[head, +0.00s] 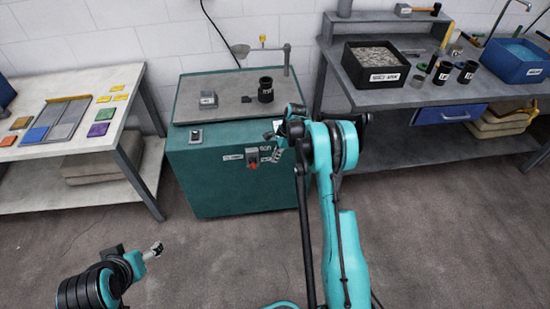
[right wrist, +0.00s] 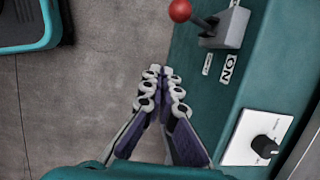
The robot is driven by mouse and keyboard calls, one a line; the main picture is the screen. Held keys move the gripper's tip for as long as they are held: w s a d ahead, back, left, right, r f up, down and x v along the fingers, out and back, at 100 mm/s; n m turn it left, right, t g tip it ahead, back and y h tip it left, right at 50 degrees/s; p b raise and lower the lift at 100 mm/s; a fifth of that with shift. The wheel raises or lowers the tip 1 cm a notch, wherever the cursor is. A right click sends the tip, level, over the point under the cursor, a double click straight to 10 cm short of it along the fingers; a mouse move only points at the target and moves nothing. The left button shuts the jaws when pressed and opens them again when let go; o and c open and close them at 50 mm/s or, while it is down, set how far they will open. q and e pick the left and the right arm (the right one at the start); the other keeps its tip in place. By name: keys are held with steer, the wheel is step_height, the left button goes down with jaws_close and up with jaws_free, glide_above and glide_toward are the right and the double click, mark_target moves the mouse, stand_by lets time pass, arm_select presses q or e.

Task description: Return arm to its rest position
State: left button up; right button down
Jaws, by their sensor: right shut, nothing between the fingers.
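My right arm (head: 340,220) reaches forward to the front of the green cabinet (head: 215,175). Its gripper (head: 277,142) is in front of the cabinet, near the right side of its front face. In the right wrist view the gripper (right wrist: 162,72) has its fingertips together with nothing between them. It is beside the cabinet front and apart from the red-knobbed lever (right wrist: 205,22). The lever also shows in the head view (head: 253,163). My left gripper (head: 153,250) is low at the left over the floor, and its fingers are too small to judge.
A black cup (head: 265,90) and a small clear box (head: 208,99) stand on the cabinet. A table (head: 70,85) with coloured tiles stands left, a grey workbench (head: 400,98) right. The floor (head: 200,260) between is clear.

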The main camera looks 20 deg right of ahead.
steer(key=shift+r, duration=0.1)
steer(key=s+a+r+n+t+h, duration=0.1)
steer(key=s+a+r+n, duration=0.25)
steer(key=r, duration=0.35)
steer(key=s+a+r+n, duration=0.2)
steer(key=s+r+n, duration=0.15)
steer(key=r, duration=0.35)
steer(key=s+a+r+n+t+h, duration=0.1)
steer(key=s+a+r+n, duration=0.2)
steer(key=r, duration=0.4)
steer(key=s+a+r+n+t, duration=0.1)
steer(key=s+n, duration=0.4)
steer(key=s, duration=0.6)
steer(key=s+a+r+n+t, duration=0.1)
steer(key=s+a+n, duration=0.3)
steer(key=s, duration=0.8)
steer(key=shift+a+r+n+t+h, duration=0.15)
steer(key=shift+r+n+t+h, duration=0.2)
steer(key=shift+n+t, duration=0.55)
steer(key=shift+s, duration=0.1)
